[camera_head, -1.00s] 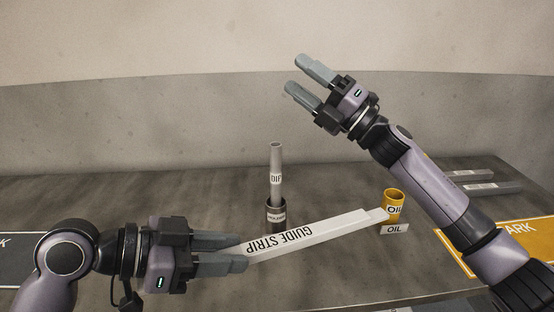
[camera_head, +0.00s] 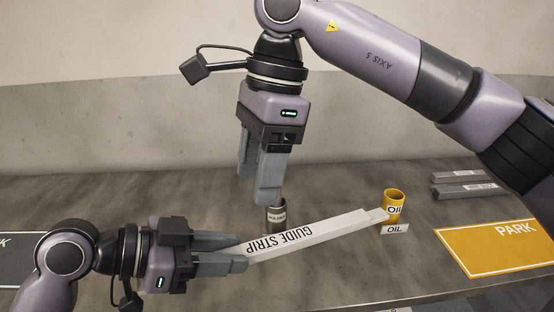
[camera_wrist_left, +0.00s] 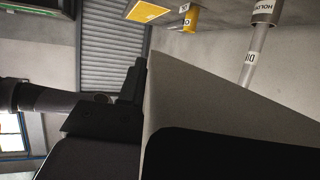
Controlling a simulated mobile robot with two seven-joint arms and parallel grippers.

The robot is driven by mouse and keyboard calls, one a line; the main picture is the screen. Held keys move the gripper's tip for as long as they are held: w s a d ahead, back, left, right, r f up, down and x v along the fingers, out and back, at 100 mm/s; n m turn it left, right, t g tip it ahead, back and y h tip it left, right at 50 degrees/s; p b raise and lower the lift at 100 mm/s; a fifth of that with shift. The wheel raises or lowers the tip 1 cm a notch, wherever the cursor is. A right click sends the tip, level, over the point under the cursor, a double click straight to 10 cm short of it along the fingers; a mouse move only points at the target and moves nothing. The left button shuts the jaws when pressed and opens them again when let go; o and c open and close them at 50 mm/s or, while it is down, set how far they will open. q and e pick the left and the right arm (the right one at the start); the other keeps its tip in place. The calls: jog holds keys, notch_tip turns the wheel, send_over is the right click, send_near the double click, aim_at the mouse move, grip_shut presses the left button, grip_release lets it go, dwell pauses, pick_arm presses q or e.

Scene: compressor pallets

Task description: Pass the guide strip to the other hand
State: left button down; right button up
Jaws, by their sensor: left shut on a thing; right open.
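The guide strip (camera_head: 312,236) is a long white bar with black lettering in the head view. My left gripper (camera_head: 246,252) is shut on its left end, and the strip points right and slightly up the picture. Its far end overlaps the yellow oil cup in the picture; I cannot tell whether they touch. The strip fills much of the left wrist view (camera_wrist_left: 200,105). My right gripper (camera_head: 256,190) is open and empty, fingers pointing down, above the strip's left half in the picture. I cannot tell its height over the strip.
A yellow oil cup (camera_head: 394,203) with an OIL label (camera_head: 394,229) stands on the table. A dark holder (camera_head: 276,218) is partly hidden behind my right fingers. Grey bars (camera_head: 460,185) lie at the back right, near a yellow PARK mat (camera_head: 490,250).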

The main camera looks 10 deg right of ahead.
aim_at(277, 238)
jog(key=f, duration=0.3)
jog(key=d+f+h, duration=0.1)
jog(key=f, duration=0.3)
jog(key=d+f+t+h, duration=0.1)
jog(key=f, duration=0.3)
jog(key=shift+w+d+f, duration=0.15)
jog(key=shift+d, duration=0.1)
grip_shut()
pick_arm(q)
jog(key=c, duration=0.7)
grip_release()
